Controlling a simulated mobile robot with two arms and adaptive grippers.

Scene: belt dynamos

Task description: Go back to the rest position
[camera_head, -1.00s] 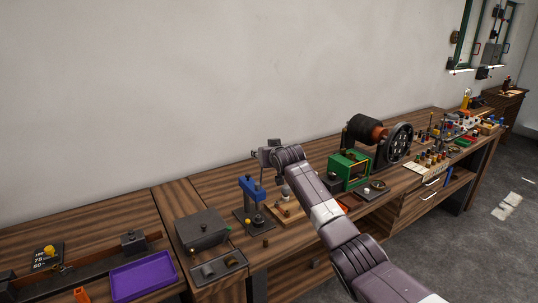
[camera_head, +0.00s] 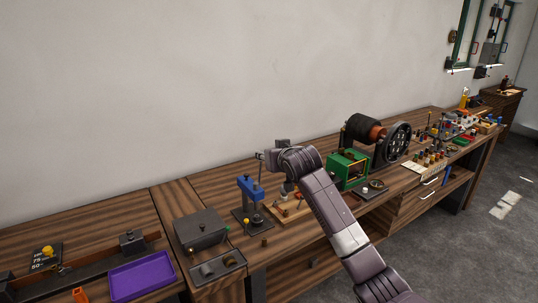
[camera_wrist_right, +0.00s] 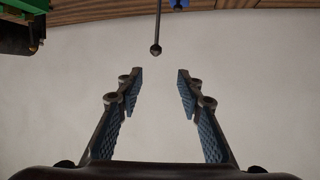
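My right arm comes in from the lower right in the head view. Its wrist is above the workbench, just right of a blue press (camera_head: 250,188) that stands upright on a dark base. My right gripper (camera_wrist_right: 157,74) is open in the right wrist view, with nothing between its two fingers. A thin dark rod with a ball end (camera_wrist_right: 156,49) shows beyond the fingertips, apart from them. In the head view the fingers are small and partly hidden by the wrist. My left gripper is in neither view.
The wooden workbench (camera_head: 210,187) runs along the wall. A grey box (camera_head: 201,229) and a purple tray (camera_head: 142,276) lie to the left. A green-framed unit (camera_head: 347,170) and a black-wheeled machine (camera_head: 396,143) stand right of my arm.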

